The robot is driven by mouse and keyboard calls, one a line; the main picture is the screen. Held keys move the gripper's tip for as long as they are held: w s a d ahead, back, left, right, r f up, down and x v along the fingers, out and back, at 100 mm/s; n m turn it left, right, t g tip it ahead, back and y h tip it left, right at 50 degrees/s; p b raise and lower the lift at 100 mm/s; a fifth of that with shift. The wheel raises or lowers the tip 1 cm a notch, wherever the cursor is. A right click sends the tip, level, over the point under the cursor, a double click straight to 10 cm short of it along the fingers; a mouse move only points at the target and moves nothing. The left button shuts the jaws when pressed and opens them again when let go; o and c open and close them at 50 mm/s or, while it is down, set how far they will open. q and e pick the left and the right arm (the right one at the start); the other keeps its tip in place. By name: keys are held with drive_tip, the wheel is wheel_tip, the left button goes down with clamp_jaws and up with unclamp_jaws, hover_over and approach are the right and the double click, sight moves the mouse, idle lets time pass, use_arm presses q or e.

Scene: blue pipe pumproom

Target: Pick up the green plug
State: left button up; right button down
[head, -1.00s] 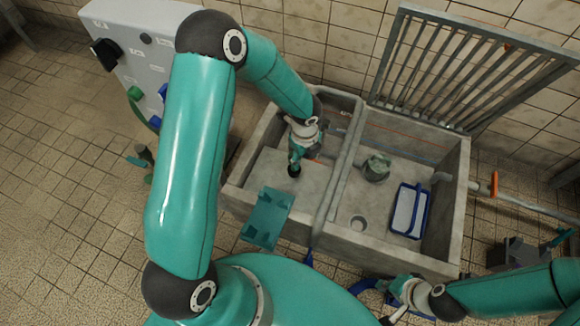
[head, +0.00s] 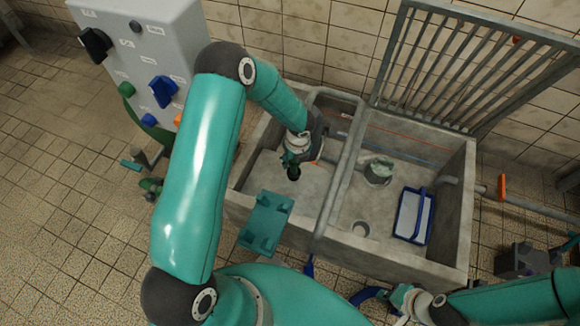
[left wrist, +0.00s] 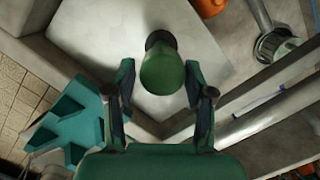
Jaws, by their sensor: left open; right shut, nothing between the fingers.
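The green plug (left wrist: 162,72) is a rounded green piece with a dark far end. In the left wrist view it stands between the two fingers of my left gripper (left wrist: 160,78), with visible gaps at its sides. In the head view my left gripper (head: 292,160) is low inside the left basin of the sink, pointing down; a dark round piece shows at its tip, and I cannot tell there what part of the plug it is. My left gripper is open. My right gripper (head: 396,301) is shut and empty, in front of the sink's near edge.
The grey stone sink (head: 455,205) has a divider beside my left gripper. A teal holder (head: 267,222) sits at its front left edge. The right basin holds a blue-rimmed basket (head: 413,215) and a greenish fitting (head: 378,170). A knobbed panel (head: 140,45) stands at the left.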

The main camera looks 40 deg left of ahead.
use_arm(q)
drive_tip(key=f, duration=0.1)
drive_tip(key=f+b, duration=0.1)
drive_tip(key=f, duration=0.3)
drive_tip(key=shift+w+a+f+b, duration=0.1)
drive_tip(key=shift+w+a+b, duration=0.1)
drive_tip(key=shift+a+b, duration=0.1)
clamp_jaws()
